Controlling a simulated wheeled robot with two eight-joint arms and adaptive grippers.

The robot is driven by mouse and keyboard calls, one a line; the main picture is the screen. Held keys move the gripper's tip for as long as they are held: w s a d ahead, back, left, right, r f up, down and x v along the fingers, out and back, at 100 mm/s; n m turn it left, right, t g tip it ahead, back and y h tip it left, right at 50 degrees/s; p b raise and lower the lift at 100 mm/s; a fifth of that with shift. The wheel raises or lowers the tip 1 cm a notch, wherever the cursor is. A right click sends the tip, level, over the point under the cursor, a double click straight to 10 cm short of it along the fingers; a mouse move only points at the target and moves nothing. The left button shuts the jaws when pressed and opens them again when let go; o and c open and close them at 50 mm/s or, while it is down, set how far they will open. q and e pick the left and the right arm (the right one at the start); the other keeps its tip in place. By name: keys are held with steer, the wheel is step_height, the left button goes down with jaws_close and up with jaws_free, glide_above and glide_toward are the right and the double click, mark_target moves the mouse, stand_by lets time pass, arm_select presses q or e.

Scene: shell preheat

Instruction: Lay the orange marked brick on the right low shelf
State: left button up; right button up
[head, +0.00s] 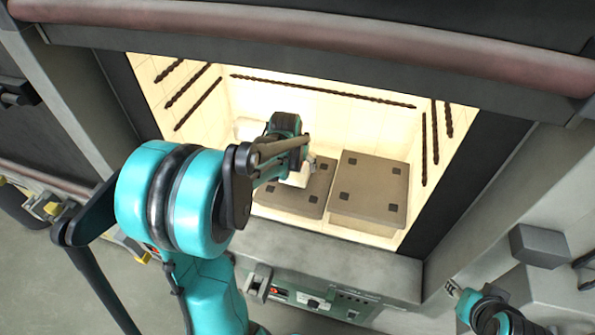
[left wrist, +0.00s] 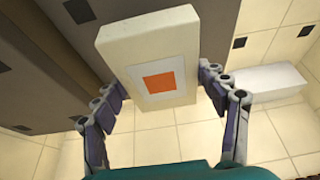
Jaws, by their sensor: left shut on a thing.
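The orange marked brick (left wrist: 159,45) is a cream block with an orange square on its face. My left gripper (left wrist: 162,100) is shut on it, one finger at each side. In the head view the brick (head: 297,179) shows only partly below my left gripper (head: 303,163), inside the open kiln. It appears over the right part of the left low shelf (head: 288,201), near the gap between the shelves. The right low shelf (head: 372,182) is a brown slab with dark corner squares, and its top is bare. My right gripper (head: 453,289) is at the lower right, outside the kiln, too small to read.
Another pale block (left wrist: 265,79) lies at the right in the left wrist view. The kiln's front sill (head: 330,257) runs before the shelves. Dark twisted heating rods (head: 320,91) line the back and side walls. A grey block (head: 538,246) stands outside at right.

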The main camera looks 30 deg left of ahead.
mark_target(296, 168)
arm_select(q)
step_height(296, 168, down, 4)
steer(key=shift+w+r, duration=0.1)
steer(key=shift+r, duration=0.15)
steer(key=shift+b, duration=0.3)
steer(key=o, duration=1.4)
steer(key=shift+f, duration=0.1)
